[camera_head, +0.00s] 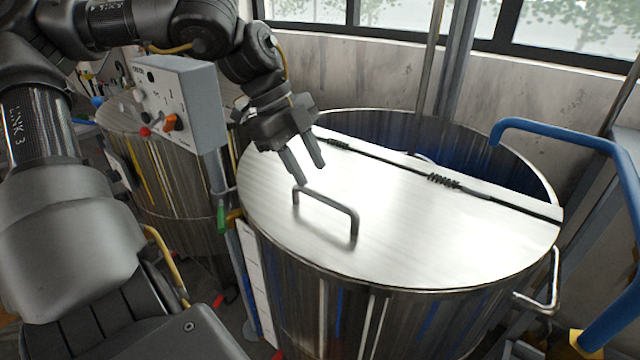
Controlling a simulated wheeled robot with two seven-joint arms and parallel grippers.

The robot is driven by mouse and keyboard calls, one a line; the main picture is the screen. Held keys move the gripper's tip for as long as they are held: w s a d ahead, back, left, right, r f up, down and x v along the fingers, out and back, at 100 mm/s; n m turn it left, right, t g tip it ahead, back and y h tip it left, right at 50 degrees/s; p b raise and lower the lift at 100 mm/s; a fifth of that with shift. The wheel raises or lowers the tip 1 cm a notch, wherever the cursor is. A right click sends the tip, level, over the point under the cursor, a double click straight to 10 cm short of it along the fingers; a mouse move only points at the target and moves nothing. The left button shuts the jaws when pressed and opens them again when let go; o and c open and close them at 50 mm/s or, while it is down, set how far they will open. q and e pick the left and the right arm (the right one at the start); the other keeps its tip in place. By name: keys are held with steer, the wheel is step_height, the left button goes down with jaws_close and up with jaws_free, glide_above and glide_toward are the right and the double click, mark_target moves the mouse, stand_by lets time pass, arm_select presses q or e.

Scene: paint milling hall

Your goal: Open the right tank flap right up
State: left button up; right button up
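The right tank (390,325) is a large round steel vessel in the middle right of the head view. Its flap (430,235) lies flat and closed over the near part of the tank top, hinged along a dark line across the lid. A bent grey handle (328,199) stands up near the flap's left front. My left gripper (308,173) is above the flap, just behind and left of the handle, fingers pointing down and apart, with nothing visible between them. I cannot tell whether the fingertips touch anything. My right gripper is not in view.
The far part of the tank top is open, with a dark blue inside (470,150). A grey control box (180,100) stands left of my gripper, above another steel tank (165,180). A blue rail (570,140) rises at the right. A wall with windows is behind.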

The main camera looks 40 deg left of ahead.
mark_target(324, 195)
arm_select(q)
steer(key=shift+x, duration=2.75)
steer(key=shift+r, duration=0.1)
jaws_close()
